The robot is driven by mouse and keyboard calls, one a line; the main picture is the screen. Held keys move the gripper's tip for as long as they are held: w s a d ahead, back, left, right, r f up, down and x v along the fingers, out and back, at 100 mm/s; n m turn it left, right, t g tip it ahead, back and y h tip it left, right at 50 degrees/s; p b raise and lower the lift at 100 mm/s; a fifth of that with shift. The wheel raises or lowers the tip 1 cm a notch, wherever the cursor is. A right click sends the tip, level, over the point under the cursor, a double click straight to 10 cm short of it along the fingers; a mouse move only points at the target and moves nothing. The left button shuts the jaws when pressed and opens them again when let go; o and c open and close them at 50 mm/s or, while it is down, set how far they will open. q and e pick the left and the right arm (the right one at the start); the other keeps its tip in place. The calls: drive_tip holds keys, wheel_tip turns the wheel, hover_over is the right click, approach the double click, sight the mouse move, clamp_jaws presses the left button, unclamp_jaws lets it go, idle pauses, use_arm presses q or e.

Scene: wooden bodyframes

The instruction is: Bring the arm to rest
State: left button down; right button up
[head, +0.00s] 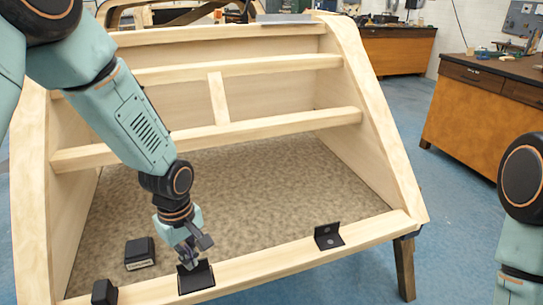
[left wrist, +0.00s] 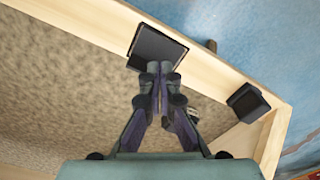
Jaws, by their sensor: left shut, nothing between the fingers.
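My left gripper (head: 187,257) reaches down over the front beam of the wooden bodyframe (head: 350,118). In the left wrist view its fingers (left wrist: 157,75) are shut with nothing between them. The fingertips lie close to a black angle bracket (head: 196,278) on the front beam, also seen in the left wrist view (left wrist: 157,47). I cannot tell whether they touch it. My right arm (head: 522,200) shows at the right edge, and its gripper is out of view.
Another black bracket (head: 328,236) sits on the front beam to the right. A black block (head: 104,292) is at the beam's left end, and a dark box (head: 140,252) lies on the speckled panel (head: 270,180). Wooden workbenches (head: 480,110) stand behind. Blue floor is clear at the right.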

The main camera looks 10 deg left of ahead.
use_arm(q)
drive_tip(key=shift+w+d+m, duration=0.1)
drive_tip(key=shift+w+m, duration=0.15)
drive_tip(key=shift+m, duration=0.05)
drive_tip(key=w+m+t, duration=0.1)
drive_tip(key=w+d+m+t, duration=0.1)
drive_tip(key=m, duration=0.1)
drive_tip(key=shift+d+h, duration=0.15)
drive_tip(key=shift+h, duration=0.15)
drive_tip(key=shift+s+d+f+m+t, duration=0.1)
drive_tip(key=shift+d+f+m+t, duration=0.4)
drive_tip(key=shift+m, duration=0.3)
drive_tip(key=s+f+m, duration=0.1)
drive_tip(key=s+f, duration=0.1)
drive_tip(key=s+d+f+m, duration=0.1)
drive_tip(key=s+f+m, duration=0.1)
drive_tip(key=shift+d, duration=0.15)
drive_tip(key=s+f+m+g, duration=0.1)
drive_tip(key=s+f, duration=0.3)
drive_tip(key=s, duration=0.7)
drive_tip(key=s+f+m+g, duration=0.2)
drive_tip(key=s+f, duration=0.3)
drive_tip(key=s, duration=0.7)
drive_tip(key=shift+s+f+m, duration=0.15)
drive_tip(key=shift+f+m, duration=0.1)
drive_tip(key=shift+m, duration=0.05)
drive_tip(key=shift+d, duration=0.1)
